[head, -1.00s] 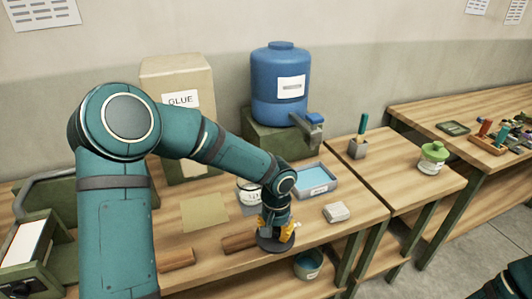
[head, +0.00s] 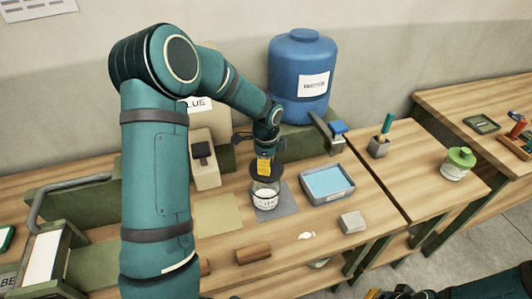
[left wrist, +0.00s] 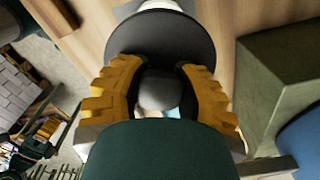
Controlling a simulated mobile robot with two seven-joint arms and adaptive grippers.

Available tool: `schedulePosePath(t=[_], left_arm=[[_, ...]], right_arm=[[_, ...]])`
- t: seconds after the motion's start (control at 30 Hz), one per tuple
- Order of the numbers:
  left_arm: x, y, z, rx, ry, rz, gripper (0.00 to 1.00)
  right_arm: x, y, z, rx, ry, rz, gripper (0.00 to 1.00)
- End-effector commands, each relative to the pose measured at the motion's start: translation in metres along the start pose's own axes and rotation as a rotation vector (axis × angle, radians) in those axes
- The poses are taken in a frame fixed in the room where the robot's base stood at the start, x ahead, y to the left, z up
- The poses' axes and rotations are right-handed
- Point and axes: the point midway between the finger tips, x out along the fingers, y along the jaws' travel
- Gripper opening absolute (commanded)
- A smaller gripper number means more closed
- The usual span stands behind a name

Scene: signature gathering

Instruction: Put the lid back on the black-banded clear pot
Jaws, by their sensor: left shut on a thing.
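The clear pot (head: 265,196) with a white label stands on a grey mat (head: 288,203) on the workbench. My left gripper (head: 264,166) is shut on the knob of the dark round lid (head: 267,174) and holds it at the pot's mouth. I cannot tell whether lid and rim touch. In the left wrist view the yellow fingers (left wrist: 163,95) close around the grey knob, with the dark lid (left wrist: 160,38) beyond and a pale part of the pot (left wrist: 160,5) at the top edge. My right gripper (head: 386,294) shows only partly at the bottom edge.
A blue tray (head: 327,183) stands right of the pot, a blue drum (head: 302,78) behind. A grey block (head: 352,222) and wooden block (head: 253,253) lie in front.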

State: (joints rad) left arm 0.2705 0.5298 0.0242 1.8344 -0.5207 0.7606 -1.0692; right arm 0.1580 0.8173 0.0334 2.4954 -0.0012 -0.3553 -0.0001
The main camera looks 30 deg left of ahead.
Motion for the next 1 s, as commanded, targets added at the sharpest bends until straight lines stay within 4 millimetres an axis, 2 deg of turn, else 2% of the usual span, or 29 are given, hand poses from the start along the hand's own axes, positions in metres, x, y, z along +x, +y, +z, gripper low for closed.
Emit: schedulePosePath(t=[0.27,0.8,1.0], left_arm=[[0.009,-0.001,0.001,0.013,-0.001,0.0,0.05],[0.055,-0.001,0.001,0.013,-0.001,0.0,0.05],[0.064,-0.001,0.001,0.012,-0.001,0.0,0.05]], right_arm=[[0.006,0.003,0.001,0.001,0.0,0.0,0.0],[0.038,0.014,0.005,0.003,0.003,0.004,0.0],[0.044,0.016,0.006,0.003,0.003,0.006,0.0]])
